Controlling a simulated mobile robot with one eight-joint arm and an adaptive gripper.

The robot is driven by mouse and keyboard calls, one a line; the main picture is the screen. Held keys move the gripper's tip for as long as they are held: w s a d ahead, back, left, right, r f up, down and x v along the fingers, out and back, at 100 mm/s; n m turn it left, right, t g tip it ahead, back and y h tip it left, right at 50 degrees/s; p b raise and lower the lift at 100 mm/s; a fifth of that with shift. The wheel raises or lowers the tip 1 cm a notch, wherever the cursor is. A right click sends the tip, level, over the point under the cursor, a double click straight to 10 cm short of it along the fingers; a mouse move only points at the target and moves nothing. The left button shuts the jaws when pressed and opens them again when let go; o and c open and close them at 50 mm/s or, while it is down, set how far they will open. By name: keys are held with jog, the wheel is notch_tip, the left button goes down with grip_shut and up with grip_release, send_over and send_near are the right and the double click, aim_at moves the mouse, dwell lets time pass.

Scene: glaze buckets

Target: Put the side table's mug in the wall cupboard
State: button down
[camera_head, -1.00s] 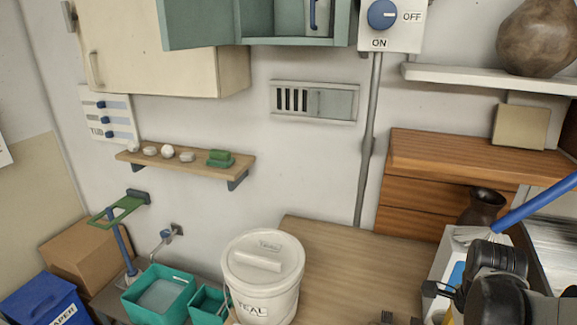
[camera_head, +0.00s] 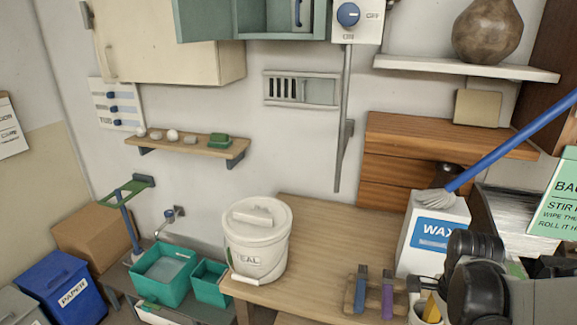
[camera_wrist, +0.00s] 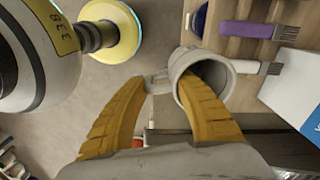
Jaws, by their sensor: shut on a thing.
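The mug (camera_wrist: 184,98) is a pale grey cup in the wrist view, its open mouth facing the camera. My gripper (camera_wrist: 168,80) is shut on it, with the right yellow finger inside the mouth and the left finger outside by a small handle-like part. A teal wall cupboard (camera_head: 205,24) stands open at the top, cut by the frame. A cream wall cupboard (camera_head: 150,40) beside it looks shut. I cannot tell which one the task means.
A white lidded TEAL bucket (camera_head: 256,250) stands on the wooden table (camera_head: 330,230). Brushes (camera_head: 387,295) and a WAX box (camera_head: 425,240) are near my gripper. A striped object (camera_wrist: 35,50) fills the upper left wrist view.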

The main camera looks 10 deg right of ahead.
jog(key=w+a+f+n, duration=0.4)
jog(key=w+a+n, duration=1.3)
jog(key=n, duration=0.4)
notch_tip(320, 180, down, 8)
jog(key=s+b, duration=0.1)
jog(key=b, duration=0.7)
jog(key=shift+s+a+f, duration=0.2)
jog(key=shift+s, duration=0.1)
jog(key=shift+r, duration=0.15)
